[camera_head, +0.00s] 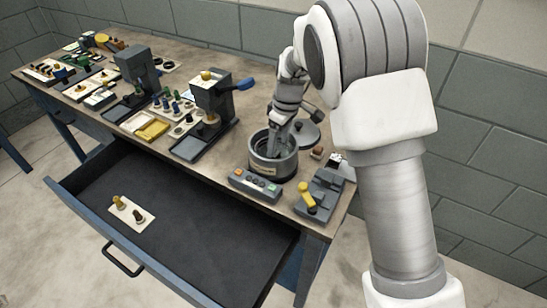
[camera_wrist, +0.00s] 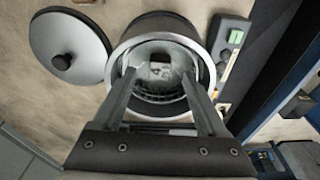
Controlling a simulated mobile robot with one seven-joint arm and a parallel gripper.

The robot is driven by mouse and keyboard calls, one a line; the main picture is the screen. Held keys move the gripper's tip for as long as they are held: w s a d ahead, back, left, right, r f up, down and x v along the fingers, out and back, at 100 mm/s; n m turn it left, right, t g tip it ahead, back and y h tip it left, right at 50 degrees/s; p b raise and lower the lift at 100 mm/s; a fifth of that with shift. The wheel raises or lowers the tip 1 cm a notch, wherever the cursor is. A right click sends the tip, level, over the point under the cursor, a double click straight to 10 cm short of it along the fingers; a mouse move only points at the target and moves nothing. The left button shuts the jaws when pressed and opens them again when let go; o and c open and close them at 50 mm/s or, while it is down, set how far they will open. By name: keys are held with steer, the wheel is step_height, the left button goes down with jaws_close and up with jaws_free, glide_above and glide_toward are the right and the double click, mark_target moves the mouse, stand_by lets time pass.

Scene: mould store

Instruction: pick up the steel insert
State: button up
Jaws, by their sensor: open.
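A round dark pot (camera_head: 262,170) stands open at the right end of the bench. It also shows in the wrist view, with a bright steel rim (camera_wrist: 122,48). Inside it lies a small metal block with a dark middle, seemingly the steel insert (camera_wrist: 160,69), amid a pale, glassy-looking interior. My gripper (camera_wrist: 158,76) is open, its two fingers reaching over the pot, one on each side of the block. I cannot tell how deep the fingertips are. In the head view my gripper (camera_head: 276,134) points down at the pot; the insert is hidden there.
The pot's lid (camera_wrist: 68,48) with a black knob lies beside it. A button box (camera_head: 255,186) stands in front, and a grey device with a yellow handle (camera_head: 306,196) to the right. An open drawer (camera_head: 190,230) juts out below. Presses and trays fill the bench's left.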

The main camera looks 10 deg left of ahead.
steer(key=shift+w+a+f, duration=0.1)
steer(key=shift+a+f, duration=0.15)
steer(key=shift+f, duration=0.7)
steer(key=shift+w+a+f, duration=0.1)
steer(key=shift+a+f, duration=0.15)
steer(key=shift+f, duration=0.7)
steer(key=shift+w+a+f, duration=0.1)
steer(key=shift+a+f, duration=0.15)
steer(key=shift+f, duration=0.7)
jaws_close()
